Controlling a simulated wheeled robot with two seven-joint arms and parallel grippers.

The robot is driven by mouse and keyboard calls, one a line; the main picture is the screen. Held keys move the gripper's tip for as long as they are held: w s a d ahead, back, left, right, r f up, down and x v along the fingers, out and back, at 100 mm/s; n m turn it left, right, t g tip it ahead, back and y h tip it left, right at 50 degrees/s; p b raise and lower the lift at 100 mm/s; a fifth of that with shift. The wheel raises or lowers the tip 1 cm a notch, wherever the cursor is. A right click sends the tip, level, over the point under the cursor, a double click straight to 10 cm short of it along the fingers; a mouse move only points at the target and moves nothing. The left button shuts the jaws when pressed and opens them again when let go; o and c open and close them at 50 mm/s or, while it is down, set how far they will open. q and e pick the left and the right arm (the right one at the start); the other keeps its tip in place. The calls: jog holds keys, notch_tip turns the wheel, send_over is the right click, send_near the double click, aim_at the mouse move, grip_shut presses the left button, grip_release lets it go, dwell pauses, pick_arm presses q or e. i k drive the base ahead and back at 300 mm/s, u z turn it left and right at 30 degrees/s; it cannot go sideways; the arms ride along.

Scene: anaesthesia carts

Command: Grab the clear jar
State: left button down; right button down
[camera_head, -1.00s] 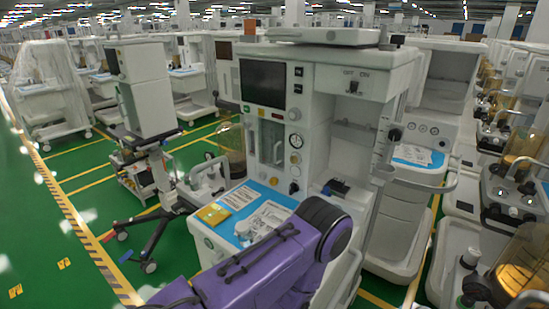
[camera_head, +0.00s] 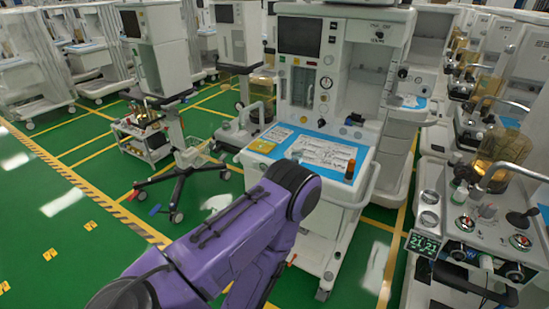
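A clear jar with an amber tint (camera_head: 500,150) stands on the cart at the right, partly behind a curved metal tube. Another clear jar, also amber-tinted (camera_head: 263,88), shows behind the left side of the middle cart and is partly hidden. I cannot tell which jar the task means. My purple arm fills the lower middle, its bend in front of the middle cart. Neither gripper is in view.
The middle anaesthesia cart (camera_head: 302,82) has a blue-topped shelf with papers, a yellow packet (camera_head: 271,138) and a small dark bottle (camera_head: 350,169). A wheeled monitor stand (camera_head: 161,62) stands left. The right cart (camera_head: 446,218) is close. Green floor is open at lower left.

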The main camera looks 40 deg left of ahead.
aim_at(297, 150)
jog(key=u, duration=0.35)
jog(key=i, duration=0.6)
jog(key=u, duration=0.8)
jog(key=i, duration=0.45)
jog(key=z, duration=3.8)
jog(key=k, duration=2.4)
jog(key=u, duration=0.25)
